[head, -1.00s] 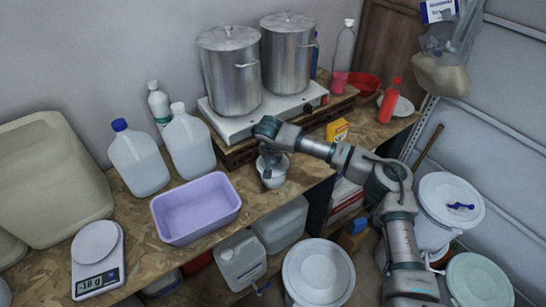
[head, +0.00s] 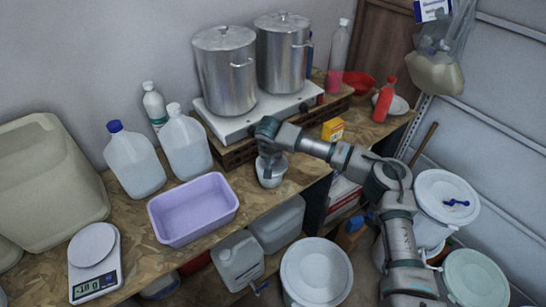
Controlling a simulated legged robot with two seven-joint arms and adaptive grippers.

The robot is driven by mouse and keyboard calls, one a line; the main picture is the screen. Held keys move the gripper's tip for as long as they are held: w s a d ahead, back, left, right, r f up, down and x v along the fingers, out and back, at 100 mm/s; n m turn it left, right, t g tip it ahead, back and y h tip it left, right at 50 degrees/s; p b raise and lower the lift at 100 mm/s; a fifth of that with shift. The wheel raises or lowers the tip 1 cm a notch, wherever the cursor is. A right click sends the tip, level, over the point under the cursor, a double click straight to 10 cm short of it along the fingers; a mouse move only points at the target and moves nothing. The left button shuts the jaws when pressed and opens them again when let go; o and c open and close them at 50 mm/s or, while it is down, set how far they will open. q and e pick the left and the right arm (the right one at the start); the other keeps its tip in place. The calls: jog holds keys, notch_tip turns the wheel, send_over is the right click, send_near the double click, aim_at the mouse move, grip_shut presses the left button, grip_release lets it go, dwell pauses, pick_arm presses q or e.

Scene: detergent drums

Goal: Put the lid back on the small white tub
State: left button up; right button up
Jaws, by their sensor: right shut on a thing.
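The small white tub (head: 270,180) stands upright on the wooden bench, between the lilac basin and the bench's right part. My right gripper (head: 268,162) points down right over the tub, shut on the lid. The lid is mostly hidden by the fingers, and whether it touches the tub's rim is too small to tell. My left gripper is not in the head view.
The lilac basin (head: 193,209) is left of the tub. Two steel pots (head: 225,70) stand on a white hotplate (head: 240,125) behind. A yellow box (head: 333,130) is to the right. A scale (head: 95,262) is front left. White drums (head: 316,272) stand below the bench.

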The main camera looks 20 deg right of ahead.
jog(key=shift+a, duration=0.25)
dwell(0.4)
jog(key=shift+a, duration=0.1)
jog(key=o, duration=0.9)
jog(key=shift+a, duration=0.1)
jog(key=o, duration=0.5)
jog(key=shift+c, duration=0.2)
jog(key=shift+r, duration=0.1)
jog(key=shift+r+p, duration=2.5)
jog(key=shift+r, duration=0.95)
